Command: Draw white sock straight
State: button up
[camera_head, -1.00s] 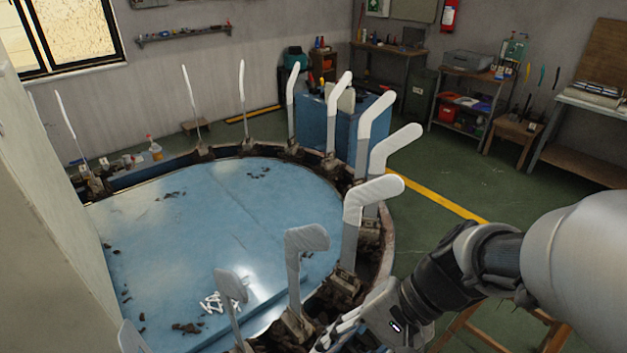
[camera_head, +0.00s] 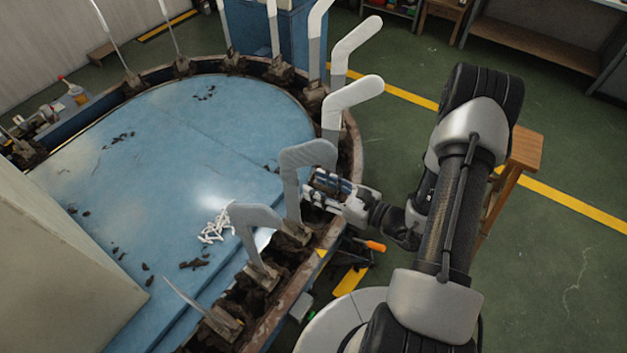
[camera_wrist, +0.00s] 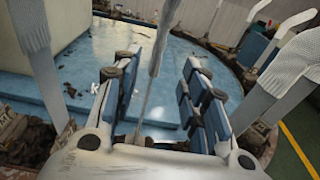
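White socks sit on upright angled boarding forms around the round table's rim. One white sock (camera_head: 352,92) is on the form behind my gripper, with grey metal bare below its cuff. The form at my gripper (camera_head: 308,155) has a pale grey, shaded, textured top. My gripper (camera_head: 322,186) is beside its lower part. In the wrist view my gripper (camera_wrist: 162,98) is open, with blue-padded fingers on either side of this form, seen edge-on (camera_wrist: 155,65). I see no clear contact. Knitted socks also show on the neighbouring forms at left (camera_wrist: 28,25) and right (camera_wrist: 293,62).
Another grey-topped form (camera_head: 256,217) stands just in front of my gripper. The blue table (camera_head: 150,170) holds dark scraps and a small white pile (camera_head: 216,226). A wooden stool (camera_head: 525,150) stands on the floor at right.

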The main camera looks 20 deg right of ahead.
aim_at(298, 178)
jog(key=shift+b+x, duration=0.35)
jog(key=shift+x, duration=3.9)
jog(key=shift+s+a, duration=0.1)
jog(key=shift+c, duration=0.5)
grip_shut()
jog(key=shift+f, duration=0.1)
jog(key=shift+o, duration=0.5)
grip_release()
